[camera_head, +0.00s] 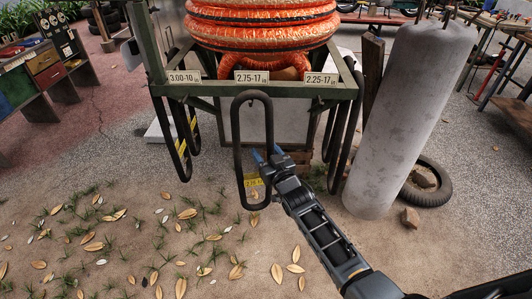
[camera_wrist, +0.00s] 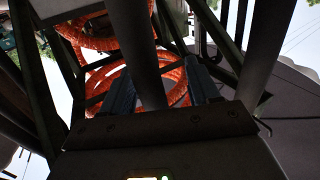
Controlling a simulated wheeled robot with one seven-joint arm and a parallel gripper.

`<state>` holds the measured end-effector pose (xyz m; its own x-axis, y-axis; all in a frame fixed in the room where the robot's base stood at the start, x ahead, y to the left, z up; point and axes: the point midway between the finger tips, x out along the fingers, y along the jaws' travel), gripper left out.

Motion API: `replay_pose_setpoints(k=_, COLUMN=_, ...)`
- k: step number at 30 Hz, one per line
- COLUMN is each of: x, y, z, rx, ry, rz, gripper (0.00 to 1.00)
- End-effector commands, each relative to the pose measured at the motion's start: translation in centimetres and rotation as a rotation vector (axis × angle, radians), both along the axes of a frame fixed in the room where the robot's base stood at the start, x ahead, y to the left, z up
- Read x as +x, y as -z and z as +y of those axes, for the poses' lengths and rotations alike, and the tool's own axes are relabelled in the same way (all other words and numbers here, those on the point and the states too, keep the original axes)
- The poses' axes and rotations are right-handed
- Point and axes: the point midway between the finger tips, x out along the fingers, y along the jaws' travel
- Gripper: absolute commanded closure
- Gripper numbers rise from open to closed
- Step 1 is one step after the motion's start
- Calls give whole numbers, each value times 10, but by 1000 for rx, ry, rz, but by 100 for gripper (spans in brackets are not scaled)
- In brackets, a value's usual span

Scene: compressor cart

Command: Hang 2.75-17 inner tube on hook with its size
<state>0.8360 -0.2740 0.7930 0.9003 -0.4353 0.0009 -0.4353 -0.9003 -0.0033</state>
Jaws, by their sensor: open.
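A black inner tube (camera_head: 236,130), a long narrow loop, hangs upright in front of the stand's front rail, below the "2.75-17" label (camera_head: 252,77). Its top bend is level with the rail; the hook itself is not clearly visible. A yellow tag (camera_head: 254,187), too small to read surely, is on its lower part. My gripper (camera_head: 266,155) is at the tube's right strand, about mid-height. In the wrist view, my gripper's (camera_wrist: 161,90) fingers are apart, with a dark tube strand (camera_wrist: 142,45) running between them. I cannot tell whether either finger touches it.
Other black tubes hang under "3.00-10" (camera_head: 184,77) and "2.25-17" (camera_head: 321,79) on the green stand (camera_head: 157,60). An orange coiled hose (camera_head: 262,35) sits above. Leafy ground in front is open.

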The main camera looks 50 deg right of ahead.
Motion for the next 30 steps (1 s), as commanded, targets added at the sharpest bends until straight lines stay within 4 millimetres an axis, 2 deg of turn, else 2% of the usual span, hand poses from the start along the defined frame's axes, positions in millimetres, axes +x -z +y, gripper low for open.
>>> replay_pose_setpoints(k=7, x=-10, y=2, z=5, rx=1, ry=0, rz=3, gripper=40)
replay_pose_setpoints(k=19, x=-62, y=2, z=30, rx=1, ry=0, rz=2, gripper=40)
replay_pose_setpoints(k=24, x=-70, y=1, z=34, rx=0, ry=0, rz=1, gripper=40)
replay_pose_setpoints(k=30, x=-71, y=0, z=34, rx=0, ry=0, rz=0, gripper=40)
